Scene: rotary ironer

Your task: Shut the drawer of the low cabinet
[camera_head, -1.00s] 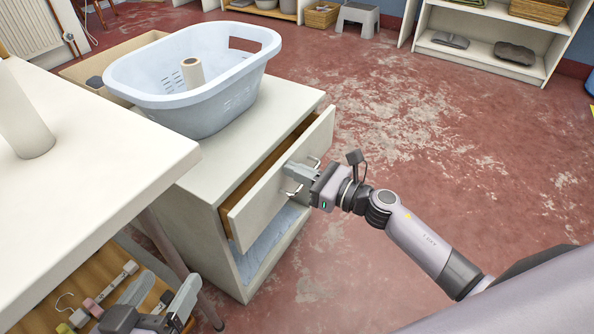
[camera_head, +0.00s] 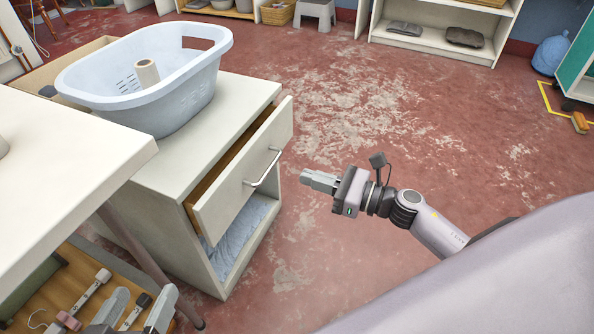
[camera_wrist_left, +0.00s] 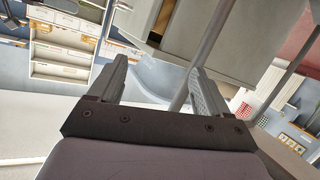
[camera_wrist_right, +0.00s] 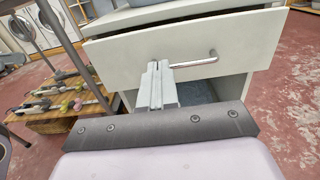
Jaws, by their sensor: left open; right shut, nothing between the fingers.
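The low white cabinet (camera_head: 232,92) stands left of centre in the head view. Its drawer (camera_head: 240,175) is pulled partly out, with a dark gap behind the front and a metal bar handle (camera_head: 263,168). My right gripper (camera_head: 304,178) is shut and empty, to the right of the handle and apart from it. In the right wrist view its fingers (camera_wrist_right: 157,68) point at the drawer front (camera_wrist_right: 130,60), beside the handle (camera_wrist_right: 197,61). My left gripper (camera_head: 135,312) is open and empty at the lower left, beside the table; it also shows in the left wrist view (camera_wrist_left: 160,75).
A pale blue laundry basket (camera_head: 190,95) with a cream roll (camera_head: 147,73) stands on the cabinet. A white table (camera_head: 60,170) is at the left, above a wooden shelf (camera_head: 60,275) with hangers. Folded blue cloth (camera_head: 240,240) lies below the drawer.

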